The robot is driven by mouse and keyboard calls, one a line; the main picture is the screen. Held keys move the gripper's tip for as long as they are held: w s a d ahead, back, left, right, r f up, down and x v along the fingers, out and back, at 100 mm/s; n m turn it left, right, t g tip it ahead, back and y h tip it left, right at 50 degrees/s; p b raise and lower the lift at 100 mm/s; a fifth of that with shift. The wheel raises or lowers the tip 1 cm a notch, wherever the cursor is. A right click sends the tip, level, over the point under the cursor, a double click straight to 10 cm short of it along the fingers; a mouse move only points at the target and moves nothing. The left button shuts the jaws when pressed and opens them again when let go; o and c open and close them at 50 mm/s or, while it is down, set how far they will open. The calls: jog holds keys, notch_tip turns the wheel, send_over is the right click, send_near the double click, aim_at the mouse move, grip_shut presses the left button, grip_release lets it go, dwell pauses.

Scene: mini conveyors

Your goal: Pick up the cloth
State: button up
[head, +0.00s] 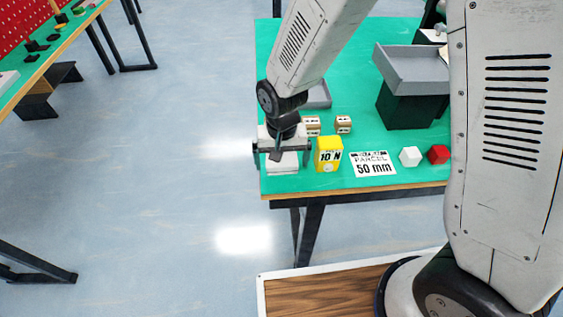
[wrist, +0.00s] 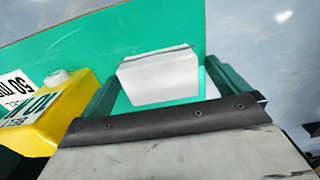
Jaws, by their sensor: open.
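The cloth (head: 283,164) appears as a white, folded, block-like piece at the left front corner of the green table (head: 350,80). In the wrist view the cloth (wrist: 158,80) lies on the green surface between my two fingers. My gripper (head: 282,152) points down over the cloth with its jaws open, one finger on either side. In the wrist view my gripper (wrist: 165,90) shows gaps between the fingers and the cloth's sides. I cannot tell how far the fingertips are above the table. Part of the cloth is hidden by my gripper in the head view.
A yellow 10 N block (head: 328,153) stands close to the right of my gripper. A grey tray (head: 412,70) stands behind. Open floor lies left.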

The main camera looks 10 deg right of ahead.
jog(key=c, duration=1)
notch_tip(320, 180, up, 10)
jog(key=shift+r, duration=0.1)
